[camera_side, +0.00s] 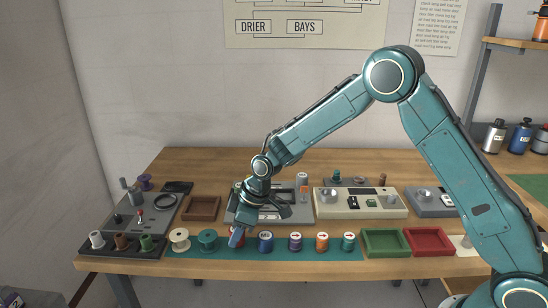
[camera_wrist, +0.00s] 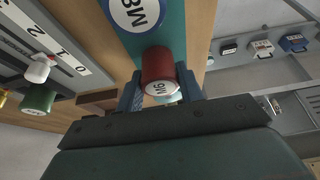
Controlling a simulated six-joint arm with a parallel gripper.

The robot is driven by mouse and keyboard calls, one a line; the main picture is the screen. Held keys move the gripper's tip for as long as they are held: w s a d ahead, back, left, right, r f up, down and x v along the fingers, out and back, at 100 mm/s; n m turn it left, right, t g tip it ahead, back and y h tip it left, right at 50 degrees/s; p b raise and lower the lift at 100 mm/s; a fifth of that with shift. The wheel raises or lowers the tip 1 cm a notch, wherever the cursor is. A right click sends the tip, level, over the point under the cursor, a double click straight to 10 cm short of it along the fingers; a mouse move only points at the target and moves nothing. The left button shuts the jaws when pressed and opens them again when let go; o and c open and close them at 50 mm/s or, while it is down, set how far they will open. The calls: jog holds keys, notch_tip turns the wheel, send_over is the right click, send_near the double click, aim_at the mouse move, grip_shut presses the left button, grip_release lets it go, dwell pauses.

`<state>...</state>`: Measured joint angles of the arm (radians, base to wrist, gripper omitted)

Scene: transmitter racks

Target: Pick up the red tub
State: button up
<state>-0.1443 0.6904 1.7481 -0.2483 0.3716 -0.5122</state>
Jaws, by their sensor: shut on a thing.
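The red tub (camera_wrist: 158,64), with a white M6 label on its end, is between the two blue fingers of my gripper (camera_wrist: 159,92) in the wrist view. A finger lies along each side of it, and the gripper is shut on it. In the side view my gripper (camera_side: 237,236) points down at the row of tubs on the teal mat (camera_side: 375,252). There the fingers hide most of the red tub. I cannot tell whether it is resting on the mat or just clear of it.
A blue tub (camera_side: 265,242) stands close on the right, followed by purple, orange and green tubs. Green (camera_side: 386,255) and red (camera_side: 428,253) trays lie farther right. Grey equipment panels sit behind.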

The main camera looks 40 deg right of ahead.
notch_tip(320, 180, up, 18)
dwell(0.5)
dwell(0.5)
jog(key=s+d+f+m+h, duration=0.1)
jog(key=s+d+f+m, duration=0.1)
jog(key=d+f, duration=0.3)
jog(key=s+d+f+m+t+h, duration=0.1)
jog(key=s+d+f+m, duration=0.2)
jog(key=d, duration=0.6)
jog(key=s+d+f+m+h, duration=0.1)
jog(key=s+d+f+m, duration=0.2)
jog(key=d+f, duration=0.3)
jog(key=shift+d+f+m, duration=0.3)
jog(key=shift+d+m, duration=0.15)
jog(key=shift+m, duration=0.05)
jog(key=shift+a, duration=3.55)
